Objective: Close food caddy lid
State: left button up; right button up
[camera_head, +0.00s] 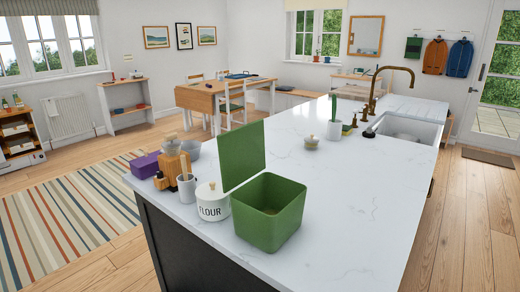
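The green food caddy (270,222) stands upright on the white counter, near its front left part. Its green lid (241,153) is open and stands up from the left rear edge of the box. The box's open top faces up, with something small and brownish on its floor that I cannot make out. Neither of my grippers shows in the head view.
A white flour canister (212,203) stands close to the caddy's left side. A utensil pot (186,188), a purple box (145,165) and wooden items stand farther left. The white counter (355,205) right of the caddy is clear. A sink (405,130) and brass tap (376,85) are at the back.

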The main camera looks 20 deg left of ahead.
aim_at(242, 151)
jog(key=j+z, duration=0.1)
jog(key=j, duration=0.35)
jog(key=j+z, duration=0.15)
jog(key=j, duration=0.3)
jog(key=k+j+z, duration=0.1)
jog(key=j, duration=0.35)
jog(key=k+j+z, duration=0.1)
jog(key=j, duration=0.3)
jog(key=k+j+z, duration=0.15)
jog(key=j, duration=0.3)
jog(key=k+j+z, duration=0.1)
jog(key=j, duration=0.3)
jog(key=k+j+z, duration=0.15)
jog(key=j, duration=0.3)
jog(key=k+j+z, duration=0.1)
jog(key=j, duration=0.3)
